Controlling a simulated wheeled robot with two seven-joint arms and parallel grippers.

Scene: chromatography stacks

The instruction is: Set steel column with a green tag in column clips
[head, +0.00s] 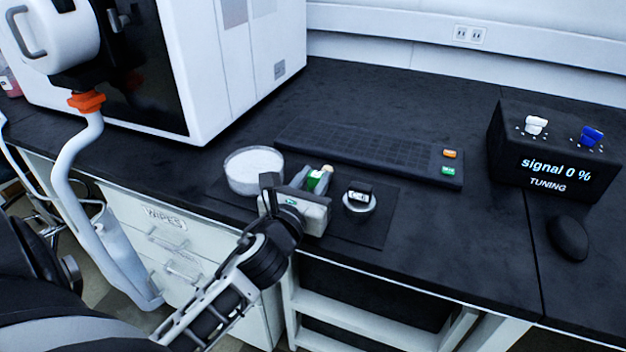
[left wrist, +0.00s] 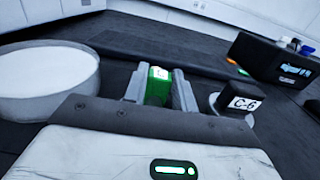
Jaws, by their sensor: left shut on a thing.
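My left gripper (head: 312,190) is low over the dark mat at the front of the bench. It is shut on the steel column with a green tag (head: 317,181). In the left wrist view the green tag (left wrist: 157,88) shows between the two fingers. Most of the column is hidden by the fingers and gripper body, so I cannot tell whether it is clear of the mat. I cannot make out the column clips in either view. My right gripper is not in view.
A round white-filled dish (head: 254,171) is left of the gripper. A small round piece labelled C-6 (left wrist: 243,103) is close on its right. A black keyboard-like panel (head: 365,155) lies behind. A tuning box (head: 552,150) and mouse (head: 568,238) are at right; a large white instrument (head: 240,50) at back left.

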